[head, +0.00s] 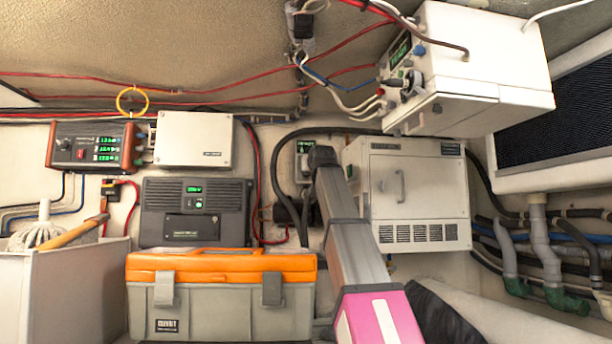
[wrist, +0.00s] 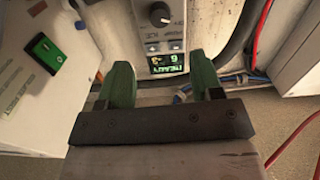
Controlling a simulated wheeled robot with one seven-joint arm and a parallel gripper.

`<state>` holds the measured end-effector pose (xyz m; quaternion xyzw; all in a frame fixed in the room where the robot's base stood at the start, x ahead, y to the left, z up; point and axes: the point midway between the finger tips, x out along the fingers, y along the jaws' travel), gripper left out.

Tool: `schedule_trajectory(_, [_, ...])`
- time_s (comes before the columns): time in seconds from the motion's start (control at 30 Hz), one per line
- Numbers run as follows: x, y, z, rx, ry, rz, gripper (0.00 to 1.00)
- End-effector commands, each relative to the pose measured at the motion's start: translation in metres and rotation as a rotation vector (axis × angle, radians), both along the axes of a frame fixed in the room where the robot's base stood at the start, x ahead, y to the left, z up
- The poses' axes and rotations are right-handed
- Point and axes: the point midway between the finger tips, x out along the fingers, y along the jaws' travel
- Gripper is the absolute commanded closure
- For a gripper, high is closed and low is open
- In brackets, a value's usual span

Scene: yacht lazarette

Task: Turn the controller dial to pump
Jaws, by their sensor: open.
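The controller is a narrow pale panel (wrist: 147,36) in the wrist view, with a round dark dial (wrist: 159,13) at the top edge, small buttons and a lit green display (wrist: 165,64) whose text appears upside down. In the head view the controller (head: 305,148) is on the back wall, partly hidden by my arm. My gripper (wrist: 159,62) is open and empty. Its two green fingers stand apart on either side of the display end, with the dial beyond their tips. In the head view the fingers cannot be made out. The dial's setting is too small to read.
A white cabinet (head: 420,190) stands right of the controller and a dark charger unit (head: 196,212) left. An orange-lidded toolbox (head: 220,295) is below left. A white box with knobs (head: 480,75) overhangs at upper right. Cables run close around the controller.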

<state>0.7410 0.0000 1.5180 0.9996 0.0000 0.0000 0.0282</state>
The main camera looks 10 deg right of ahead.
Motion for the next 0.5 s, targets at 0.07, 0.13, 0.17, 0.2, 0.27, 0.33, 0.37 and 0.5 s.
schedule_trajectory(0.07, [0.002, 0.000, 0.000, 0.000, 0.000, 0.000, 0.40])
schedule_trajectory(0.13, [0.004, 0.000, 0.000, 0.000, 0.000, 0.000, 0.40])
schedule_trajectory(0.17, [0.006, 0.000, 0.001, 0.000, 0.000, 0.000, 0.40])
schedule_trajectory(0.2, [0.010, 0.000, 0.001, 0.000, 0.000, 0.000, 0.40])
schedule_trajectory(0.27, [0.016, 0.000, 0.001, 0.000, 0.000, 0.000, 0.40])
schedule_trajectory(0.33, [0.025, 0.000, 0.001, 0.000, 0.000, 0.000, 0.40])
schedule_trajectory(0.37, [0.029, 0.000, 0.001, 0.000, 0.001, 0.000, 0.40])
schedule_trajectory(0.5, [0.053, 0.000, 0.002, 0.000, 0.001, 0.000, 0.40])
